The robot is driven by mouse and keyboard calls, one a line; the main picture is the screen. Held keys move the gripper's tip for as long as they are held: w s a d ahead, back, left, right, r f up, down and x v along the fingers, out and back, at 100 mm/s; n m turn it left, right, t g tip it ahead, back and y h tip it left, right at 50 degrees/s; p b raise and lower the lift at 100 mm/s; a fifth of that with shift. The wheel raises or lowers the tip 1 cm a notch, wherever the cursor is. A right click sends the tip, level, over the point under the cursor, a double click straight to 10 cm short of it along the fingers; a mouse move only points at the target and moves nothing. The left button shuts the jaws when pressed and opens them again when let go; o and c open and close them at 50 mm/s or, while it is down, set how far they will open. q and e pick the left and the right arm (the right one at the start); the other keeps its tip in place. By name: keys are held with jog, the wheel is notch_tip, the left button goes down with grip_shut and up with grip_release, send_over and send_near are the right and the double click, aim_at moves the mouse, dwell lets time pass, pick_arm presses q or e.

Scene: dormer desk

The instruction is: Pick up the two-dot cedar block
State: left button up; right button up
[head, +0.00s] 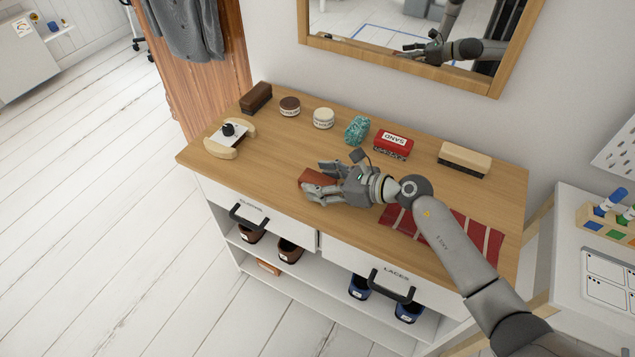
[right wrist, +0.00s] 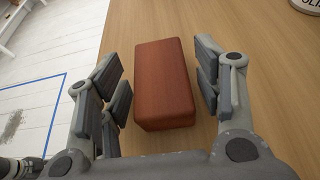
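A reddish-brown block (head: 311,177), which looks like the cedar block, lies on the wooden dresser top (head: 265,185) near its front edge. No dots show on the faces I can see. My right gripper (head: 321,180) is open around it, with one finger on each side. In the right wrist view the block (right wrist: 165,80) lies between the open fingers of the right gripper (right wrist: 161,78). My left gripper is not in view.
Along the back stand a dark brush (head: 256,98), two round tins (head: 289,107) (head: 323,118), a teal sponge (head: 357,130), a red sanding block (head: 393,145) and a pale brush (head: 464,160). A wooden-ended holder (head: 230,138) is at left. A striped red cloth (head: 458,235) lies under my forearm.

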jog(key=c, duration=0.7)
jog(key=shift+c, duration=0.3)
jog(key=shift+r, duration=0.1)
